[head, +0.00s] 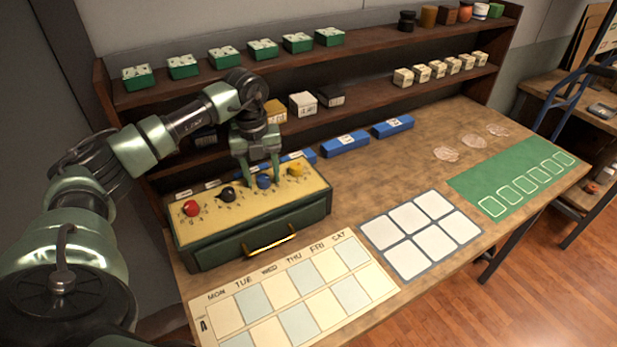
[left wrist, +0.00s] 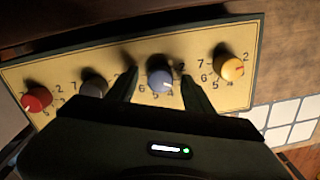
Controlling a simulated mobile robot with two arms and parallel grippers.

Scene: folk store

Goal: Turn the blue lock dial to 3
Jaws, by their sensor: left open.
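The blue lock dial (head: 264,182) is on the cream top panel of a green lock box (head: 258,240), third in a row of dials. It also shows in the left wrist view (left wrist: 160,76), with a light mark at its lower right, towards the 4. I cannot read the exact setting. My left gripper (head: 262,176) points down over it, open, with one finger on either side of the dial; in the left wrist view the fingers (left wrist: 160,82) flank it. Contact cannot be told. The 3 is not clearly readable. My right gripper is out of view.
A red dial (head: 191,208) and black dial (head: 227,194) sit left of it, a yellow dial (head: 296,170) right. Blue boxes (head: 345,144) stand behind. A weekday board (head: 300,290) lies in front. Shelves (head: 220,85) rise behind. The table's right part has free room.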

